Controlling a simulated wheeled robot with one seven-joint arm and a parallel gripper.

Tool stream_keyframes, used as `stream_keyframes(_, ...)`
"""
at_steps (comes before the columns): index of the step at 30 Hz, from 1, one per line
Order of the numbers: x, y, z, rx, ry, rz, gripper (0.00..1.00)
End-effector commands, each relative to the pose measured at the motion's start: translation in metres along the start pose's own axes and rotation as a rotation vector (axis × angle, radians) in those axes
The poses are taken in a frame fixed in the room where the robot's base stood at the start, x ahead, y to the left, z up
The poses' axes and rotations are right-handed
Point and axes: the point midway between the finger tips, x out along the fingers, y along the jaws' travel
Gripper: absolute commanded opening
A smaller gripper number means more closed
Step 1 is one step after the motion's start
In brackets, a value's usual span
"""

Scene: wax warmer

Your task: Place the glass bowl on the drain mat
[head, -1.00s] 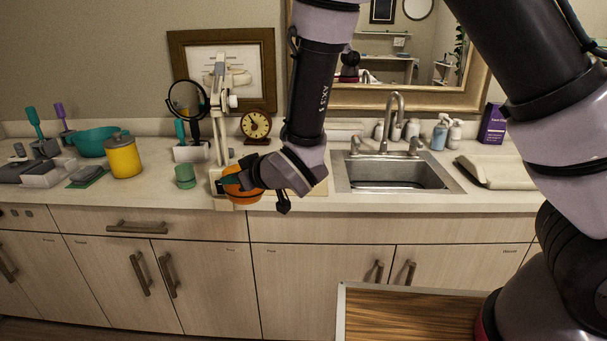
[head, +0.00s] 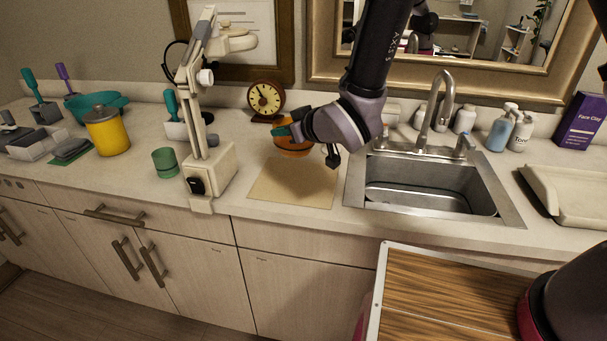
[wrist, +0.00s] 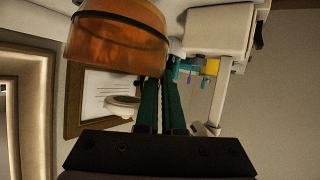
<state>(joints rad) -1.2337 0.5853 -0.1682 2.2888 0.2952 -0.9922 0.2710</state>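The glass bowl (head: 293,150) is amber-orange and upright, just right of the magnifier lamp in the head view. In the wrist view the bowl (wrist: 118,40) fills the upper left. My gripper (head: 284,133) is at the bowl's rim; in the wrist view its green fingers (wrist: 162,95) are close together at the rim's edge and look shut on the bowl wall. The bowl appears over the far part of a flat tan mat (head: 290,185) left of the sink; any gap beneath is unclear. A cream tray-like mat (head: 575,195) lies right of the sink. I cannot tell which is the drain mat.
The magnifier lamp (head: 212,165) stands close left of the bowl. A clock (head: 266,98) is behind it. The steel sink (head: 430,190) with its faucet (head: 440,100) lies to the right. Bottles (head: 500,128) and a purple box (head: 580,122) stand behind the cream mat.

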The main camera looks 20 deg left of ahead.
Motion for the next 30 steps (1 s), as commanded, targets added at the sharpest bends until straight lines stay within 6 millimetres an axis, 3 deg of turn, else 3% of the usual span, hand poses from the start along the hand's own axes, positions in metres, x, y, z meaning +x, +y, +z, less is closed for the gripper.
stream_keyframes(8,-0.005,0.000,-0.001,-0.053,-0.030,-0.005,0.00)
stream_keyframes(16,0.013,-0.005,0.040,-0.065,-0.037,-0.009,0.00)
stream_keyframes(30,0.036,-0.009,0.087,-0.064,-0.034,-0.008,0.00)
